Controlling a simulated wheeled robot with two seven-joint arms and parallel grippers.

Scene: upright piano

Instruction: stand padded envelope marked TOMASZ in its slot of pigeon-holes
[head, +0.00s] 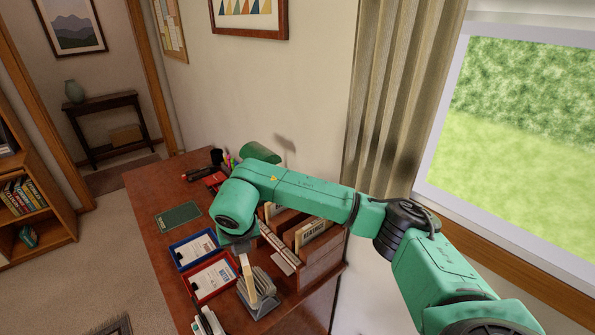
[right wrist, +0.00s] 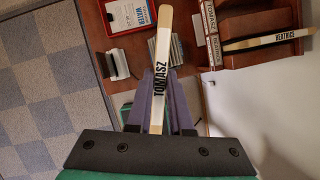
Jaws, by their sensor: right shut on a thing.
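The padded envelope marked TOMASZ (right wrist: 161,60) is cream and seen edge-on in the right wrist view. My right gripper (right wrist: 163,104) is shut on it, a finger on each side. In the head view the envelope (head: 247,279) hangs below my right wrist, over or just in front of a grey rack. The wooden pigeon-holes (head: 322,262) stand to its right at the desk's back edge, partly hidden by my arm. One slot holds an envelope marked BEATRICE (right wrist: 284,38). My left gripper is not in view.
A grey slotted rack (head: 262,300) stands on the desk (head: 150,188) close to the envelope. A blue tray (head: 176,258) and a red tray (head: 192,292) with papers lie left of it. The wall and curtain (head: 392,100) are behind.

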